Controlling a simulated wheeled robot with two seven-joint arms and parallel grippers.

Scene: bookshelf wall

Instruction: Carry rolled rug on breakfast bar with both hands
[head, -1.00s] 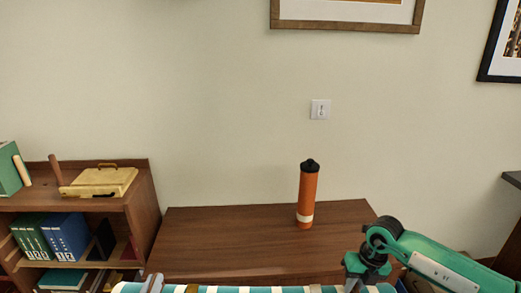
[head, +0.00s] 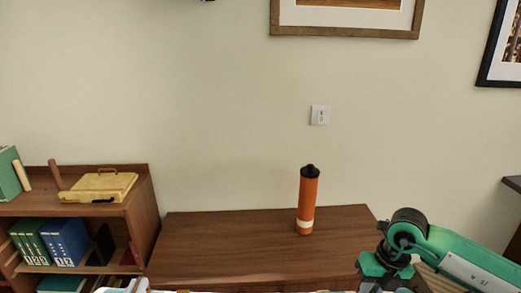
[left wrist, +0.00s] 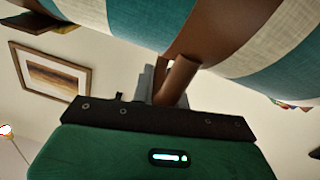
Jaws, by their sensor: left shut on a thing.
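The rolled rug, striped teal and cream with brown straps, fills the top of the left wrist view (left wrist: 120,22). In the head view only a thin sliver of it shows along the bottom edge. My left gripper (left wrist: 170,78) is shut on a brown strap of the rug. In the head view only a small piece of it appears at the bottom left (head: 138,287). My right gripper (head: 385,279) is at the rug's right end at the bottom of the head view; its fingers are cut off, so its hold is hidden. The breakfast bar is not clearly identifiable.
A low brown wooden top (head: 250,235) against the wall holds an orange bottle (head: 307,205). A bookshelf (head: 140,215) with books and a yellow case (head: 98,187) stands at left. A dark counter edge (head: 513,184) shows at far right. Framed pictures (head: 350,18) hang above.

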